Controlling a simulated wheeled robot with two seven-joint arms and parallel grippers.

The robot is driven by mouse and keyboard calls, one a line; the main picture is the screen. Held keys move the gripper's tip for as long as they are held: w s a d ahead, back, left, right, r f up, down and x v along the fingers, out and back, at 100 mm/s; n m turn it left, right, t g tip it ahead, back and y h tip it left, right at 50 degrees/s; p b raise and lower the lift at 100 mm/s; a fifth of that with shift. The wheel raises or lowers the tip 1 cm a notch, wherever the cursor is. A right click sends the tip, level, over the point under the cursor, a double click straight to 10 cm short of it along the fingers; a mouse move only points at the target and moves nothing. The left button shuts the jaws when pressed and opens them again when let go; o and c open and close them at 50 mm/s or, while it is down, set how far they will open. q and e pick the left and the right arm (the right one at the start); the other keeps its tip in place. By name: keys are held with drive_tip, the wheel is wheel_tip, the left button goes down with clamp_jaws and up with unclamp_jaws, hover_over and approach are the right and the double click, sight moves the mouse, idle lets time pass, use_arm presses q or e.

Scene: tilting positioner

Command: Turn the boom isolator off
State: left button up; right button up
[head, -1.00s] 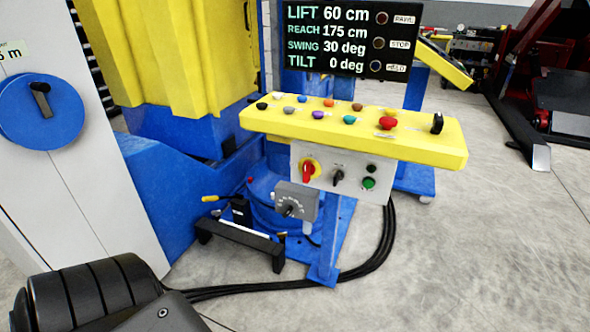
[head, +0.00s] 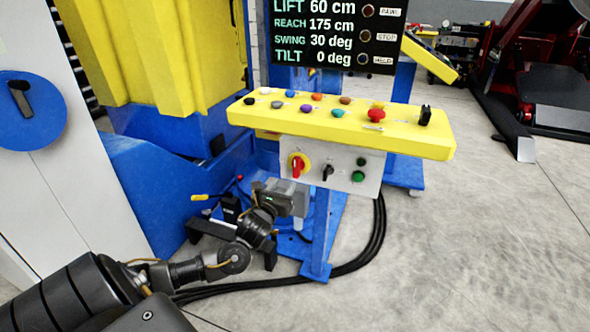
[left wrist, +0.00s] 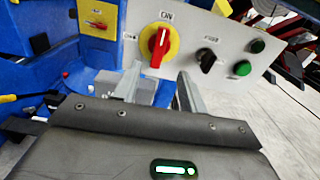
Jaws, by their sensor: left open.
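A red rotary handle on a yellow round plate (head: 298,166) is on the grey front panel under the yellow console. I take it for the isolator; its name cannot be read. In the left wrist view the red handle (left wrist: 159,46) stands nearly upright, towards the word ON above it. My left gripper (head: 288,194) is in front of and below the panel in the head view. In the left wrist view its two fingers (left wrist: 160,88) are apart and empty, with tips just below the red handle. Contact with the panel cannot be told. My right gripper is not in view.
A black selector (head: 328,172) and green buttons (head: 358,176) sit right of the red handle. Coloured buttons line the yellow console top (head: 400,136). A display (head: 335,35) stands behind. Black cables (head: 370,245) run on the floor. A blue disc (head: 30,110) is at left.

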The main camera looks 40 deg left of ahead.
sight(295, 167)
use_arm(q)
drive_tip(key=x, duration=1)
drive_tip(key=shift+r+b, duration=0.3)
drive_tip(key=shift+r, duration=0.05)
drive_tip(key=shift+w+a, duration=0.15)
drive_tip(key=shift+w, duration=0.25)
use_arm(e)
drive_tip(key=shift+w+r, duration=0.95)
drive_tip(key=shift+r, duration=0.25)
use_arm(q)
clamp_jaws()
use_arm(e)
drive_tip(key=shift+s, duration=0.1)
